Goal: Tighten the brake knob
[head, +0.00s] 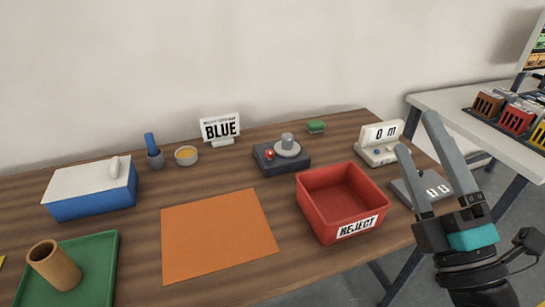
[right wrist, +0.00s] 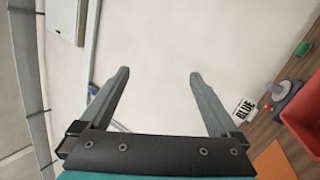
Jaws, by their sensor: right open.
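A dark block with a grey disc and upright spindle (head: 288,149) stands at the back middle of the wooden table. A small red knob (head: 269,155) sits on its front left; I take it as the brake knob, and how tight it is cannot be told. The block also shows at the right of the right wrist view (right wrist: 283,92), with the red knob (right wrist: 268,107) beside it. My right gripper (head: 417,132) is open and empty, raised over the table's right end, well to the right of the knob. My left gripper is out of view.
A red REJECT bin (head: 313,214) stands between the block and my right gripper. A white display unit (head: 379,154) and a grey scale (head: 408,193) are nearby. A BLUE sign (head: 220,128) and green pad (head: 316,126) stand behind. An orange sheet (head: 215,240) lies in front.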

